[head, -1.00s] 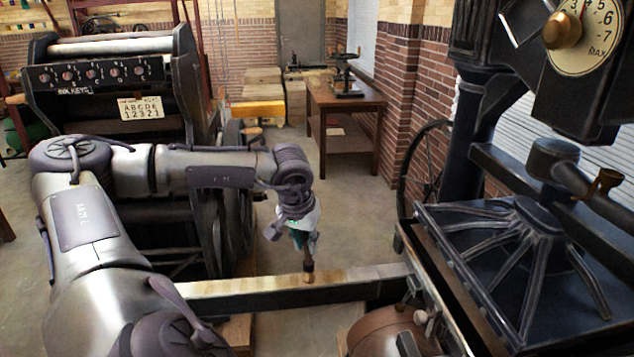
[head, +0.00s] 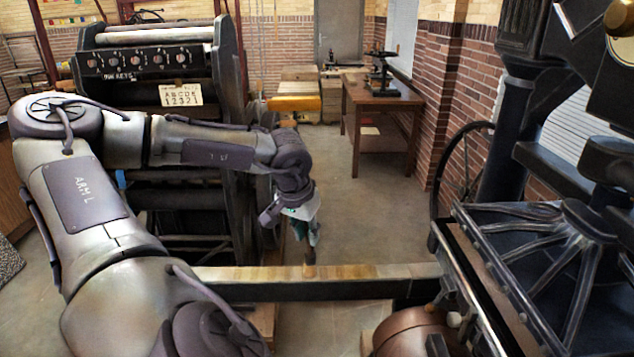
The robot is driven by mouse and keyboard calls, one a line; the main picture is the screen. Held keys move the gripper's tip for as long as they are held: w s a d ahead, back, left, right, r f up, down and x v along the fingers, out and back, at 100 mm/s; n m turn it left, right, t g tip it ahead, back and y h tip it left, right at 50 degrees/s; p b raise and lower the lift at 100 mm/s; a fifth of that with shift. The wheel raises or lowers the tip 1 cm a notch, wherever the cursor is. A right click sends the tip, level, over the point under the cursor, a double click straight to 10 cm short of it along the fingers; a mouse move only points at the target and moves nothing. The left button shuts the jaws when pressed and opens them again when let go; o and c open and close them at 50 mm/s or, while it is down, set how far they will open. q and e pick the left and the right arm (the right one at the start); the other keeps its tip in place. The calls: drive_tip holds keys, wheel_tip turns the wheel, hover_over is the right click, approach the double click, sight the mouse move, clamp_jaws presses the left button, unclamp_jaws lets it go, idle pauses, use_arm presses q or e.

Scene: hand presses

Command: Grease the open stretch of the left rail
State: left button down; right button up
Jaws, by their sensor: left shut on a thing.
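The rail (head: 377,273) runs across the lower middle of the head view, from beside my left arm to the dark press bed at right. Its top face carries a yellowish-tan coating with uneven, streaky patches. My left gripper (head: 311,232) is above the rail, pointing down and shut on a brush. The brush (head: 309,257) hangs nearly upright, with its tan tip at the rail's top face near mid-length. It looks in contact with the rail. The gripper's fingers partly hide the brush handle. My right gripper is not in view.
The blue-black press (head: 560,240) with its ribbed platen stands close at right. A copper-coloured drum (head: 408,333) sits below the rail's right end. Another press (head: 160,58) stands behind my left arm. A wooden table (head: 380,112) is farther back, with open floor before it.

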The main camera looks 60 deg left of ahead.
use_arm(q)
drive_tip(key=s+a+p, duration=0.4)
drive_tip(key=s+p, duration=0.1)
drive_tip(key=s, duration=0.4)
drive_tip(key=s+a+p, duration=0.5)
drive_tip(key=s, duration=0.5)
drive_tip(key=shift+a, duration=0.25)
idle(1.6)
drive_tip(key=shift+w+f, duration=0.1)
drive_tip(key=shift+f, duration=0.05)
